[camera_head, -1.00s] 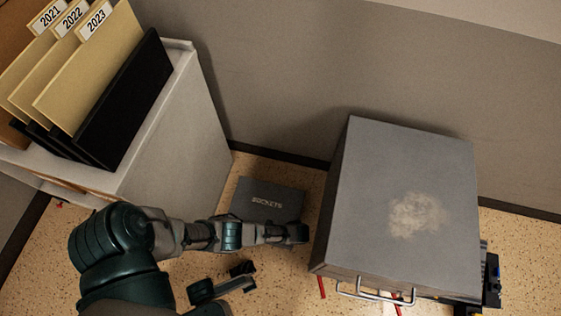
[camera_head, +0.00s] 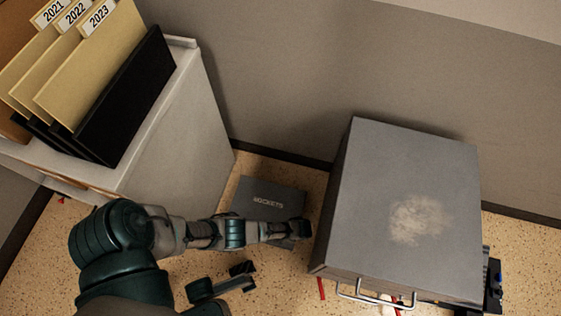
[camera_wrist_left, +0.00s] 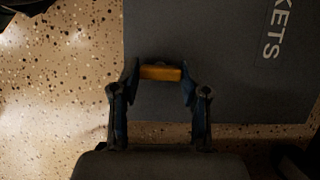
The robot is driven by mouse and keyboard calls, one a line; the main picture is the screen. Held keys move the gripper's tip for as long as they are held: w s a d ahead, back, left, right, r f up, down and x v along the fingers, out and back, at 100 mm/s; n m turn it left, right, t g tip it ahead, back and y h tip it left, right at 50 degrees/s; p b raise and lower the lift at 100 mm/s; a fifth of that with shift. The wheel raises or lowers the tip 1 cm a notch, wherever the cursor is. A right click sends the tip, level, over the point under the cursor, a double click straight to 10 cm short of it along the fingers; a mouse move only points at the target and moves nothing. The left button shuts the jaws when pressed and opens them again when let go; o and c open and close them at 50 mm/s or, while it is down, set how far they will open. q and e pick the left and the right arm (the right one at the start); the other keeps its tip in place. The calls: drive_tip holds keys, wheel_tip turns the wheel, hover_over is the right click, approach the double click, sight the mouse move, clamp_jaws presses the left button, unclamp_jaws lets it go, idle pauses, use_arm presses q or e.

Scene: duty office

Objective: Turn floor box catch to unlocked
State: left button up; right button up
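The floor box (camera_head: 268,191) is a dark grey lid marked "SOCKETS", set in the speckled floor between two cabinets. Its near edge is hidden by my left arm. It also shows in the left wrist view (camera_wrist_left: 225,60). The catch (camera_wrist_left: 160,73) is a small yellow bar on the lid, lying across the wrist picture. My left gripper (camera_head: 303,229) is over the box's near right side. In the wrist view its fingers stand apart (camera_wrist_left: 161,80), one tip at each end of the catch; I cannot tell whether they touch it.
A grey metal cabinet (camera_head: 400,200) with a wire handle stands close to the right of my gripper. A pale cabinet (camera_head: 172,130) with year-marked folders (camera_head: 92,75) stands left. A wall (camera_head: 300,60) closes the back. Red strips and a dark device (camera_head: 493,279) lie near the right cabinet.

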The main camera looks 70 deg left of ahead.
use_arm(q)
drive_tip(key=o, duration=0.3)
drive_tip(key=shift+w+d, duration=0.1)
drive_tip(key=shift+d, duration=0.05)
drive_tip(key=shift+o, duration=0.2)
wheel_tip(320, 180, up, 10)
idle(0.4)
idle(0.3)
